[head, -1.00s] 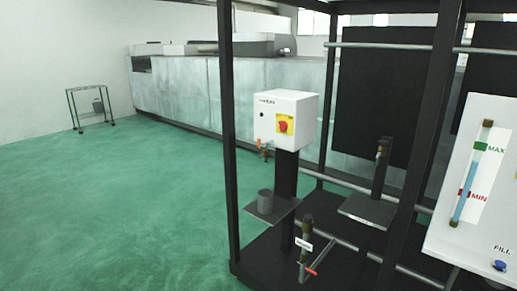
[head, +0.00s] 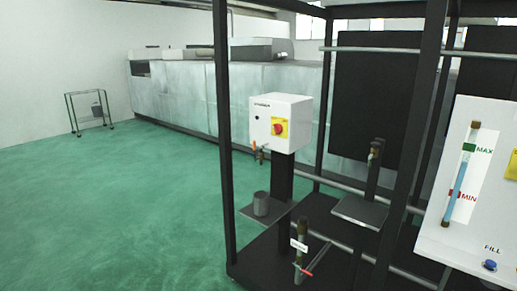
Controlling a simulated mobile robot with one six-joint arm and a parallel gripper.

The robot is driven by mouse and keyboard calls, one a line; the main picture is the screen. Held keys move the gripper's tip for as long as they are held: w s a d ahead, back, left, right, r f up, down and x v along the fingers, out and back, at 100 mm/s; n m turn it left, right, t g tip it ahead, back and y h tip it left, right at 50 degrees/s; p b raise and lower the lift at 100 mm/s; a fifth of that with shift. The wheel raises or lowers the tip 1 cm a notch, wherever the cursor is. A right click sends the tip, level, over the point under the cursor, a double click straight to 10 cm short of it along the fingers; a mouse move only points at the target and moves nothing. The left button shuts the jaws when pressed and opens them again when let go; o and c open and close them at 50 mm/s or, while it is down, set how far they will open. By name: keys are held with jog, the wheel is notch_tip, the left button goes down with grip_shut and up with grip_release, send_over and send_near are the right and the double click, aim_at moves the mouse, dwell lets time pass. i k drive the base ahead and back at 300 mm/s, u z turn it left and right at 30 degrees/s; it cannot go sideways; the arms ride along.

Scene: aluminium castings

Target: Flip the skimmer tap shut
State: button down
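A white control box (head: 280,122) with a red knob on a yellow plate is mounted on a black post; its label is too small to read surely. Below it a small brass tap with an orange-red handle (head: 258,148) sticks out, above a grey cup (head: 261,203) on a dark shelf. A second tap (head: 302,246), low on the frame, has a white tag and a red lever slanting out at its base. The tag is too small to read. I cannot tell surely whether either tap is open or shut. My gripper is not in view.
Black frame posts (head: 221,150) stand in front of and beside the taps. A white panel (head: 473,185) with a MAX/MIN sight glass and a blue FILL button stands at the right. A dark shelf with another pipe stands between. Green floor (head: 110,215) is clear at left.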

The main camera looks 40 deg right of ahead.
aim_at(255, 151)
jog(key=z, duration=0.05)
jog(key=i, duration=0.95)
jog(key=u, duration=0.05)
